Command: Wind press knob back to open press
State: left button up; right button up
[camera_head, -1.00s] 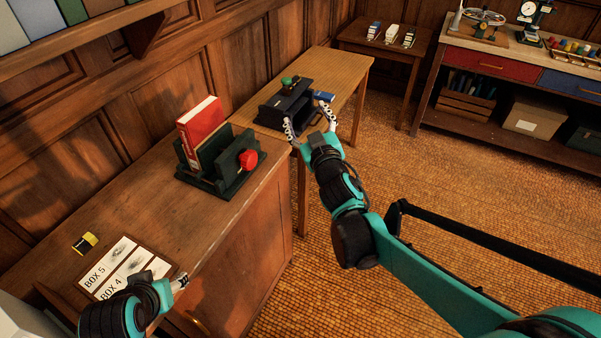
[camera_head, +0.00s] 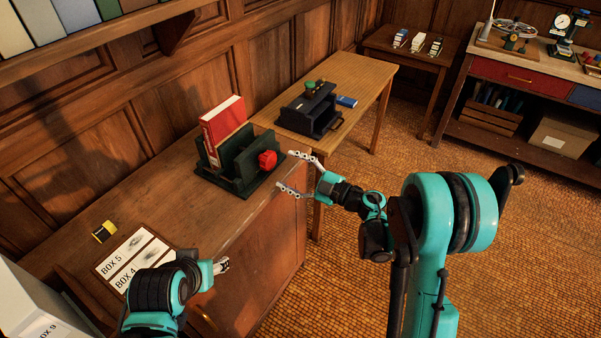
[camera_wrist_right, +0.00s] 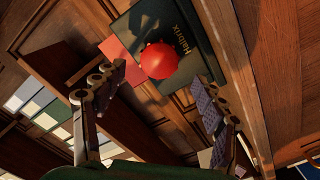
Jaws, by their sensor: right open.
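The dark green press (camera_head: 226,187) stands on the near wooden desk with a red book (camera_head: 222,122) upright in it. Its round red knob (camera_head: 267,160) faces right, and also shows in the right wrist view (camera_wrist_right: 159,61) in front of the lettered green end plate (camera_wrist_right: 190,35). My right gripper (camera_head: 287,171) is open and empty, just right of the knob, its fingers pointing at it. In the wrist view the knob lies beyond and between the fingertips, seemingly untouched. My left gripper (camera_head: 221,266) hangs over the desk's front edge; its finger gap is unclear.
Box cards (camera_head: 133,258) and a small yellow-and-black item (camera_head: 104,231) lie on the desk. A second table behind holds a black open-fronted box (camera_head: 308,112) and a blue block (camera_head: 346,101). The floor at right is free.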

aim_at(273, 163)
jog(key=x, duration=0.7)
jog(key=shift+w+a, duration=0.25)
jog(key=shift+a, duration=0.05)
